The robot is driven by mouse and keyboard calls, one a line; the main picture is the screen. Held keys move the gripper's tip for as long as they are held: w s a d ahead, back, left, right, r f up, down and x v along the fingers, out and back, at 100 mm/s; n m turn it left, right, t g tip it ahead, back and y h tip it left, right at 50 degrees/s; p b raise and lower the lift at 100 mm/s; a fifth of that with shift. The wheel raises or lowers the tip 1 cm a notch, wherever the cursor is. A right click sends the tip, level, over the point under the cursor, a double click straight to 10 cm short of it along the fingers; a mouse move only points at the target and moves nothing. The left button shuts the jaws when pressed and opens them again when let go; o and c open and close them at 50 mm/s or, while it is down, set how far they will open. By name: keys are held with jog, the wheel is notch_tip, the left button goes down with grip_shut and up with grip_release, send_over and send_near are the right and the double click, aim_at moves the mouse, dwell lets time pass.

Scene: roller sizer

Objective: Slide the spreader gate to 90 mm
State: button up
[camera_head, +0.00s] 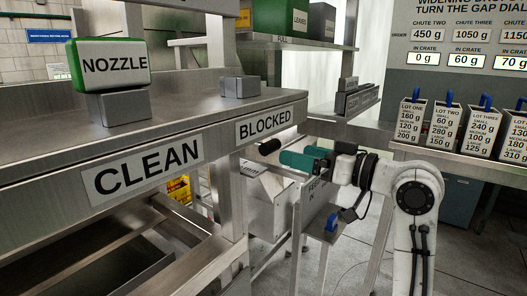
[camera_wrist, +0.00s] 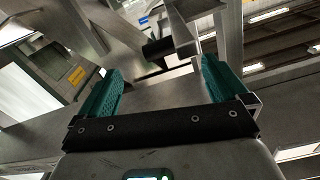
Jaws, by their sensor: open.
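A black cylindrical knob (camera_head: 269,147) sticks out below the BLOCKED label in the head view. In the wrist view the knob (camera_wrist: 158,48) shows beyond the fingertips, near a grey metal bracket (camera_wrist: 182,32). I cannot tell whether it belongs to the spreader gate, and no millimetre scale can be read. My gripper (camera_head: 283,157) points left toward the knob, just right of it in the head view. In the wrist view my gripper (camera_wrist: 160,72) has its two green fingers wide apart with nothing between them.
A steel bench (camera_head: 190,102) with CLEAN and BLOCKED labels carries a green-and-white NOZZLE block (camera_head: 110,65) on a grey base. A grey box (camera_head: 280,202) stands below my gripper. Labelled lot containers (camera_head: 445,127) with blue handles line a right-hand shelf under a weight board.

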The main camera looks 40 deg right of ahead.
aim_at(275, 149)
jog(key=p+x, duration=0.1)
jog(key=x, duration=0.9)
jog(key=shift+w+a, duration=0.1)
jog(key=shift+w, duration=0.25)
jog(key=shift+c, duration=0.5)
jog(key=c, duration=1.2)
jog(key=shift+v, duration=1.55)
jog(key=shift+c, duration=0.2)
jog(key=o, duration=1.3)
jog(key=shift+o, duration=0.2)
jog(key=v, duration=1)
jog(key=shift+s+b, duration=0.35)
jog(key=shift+b, duration=0.1)
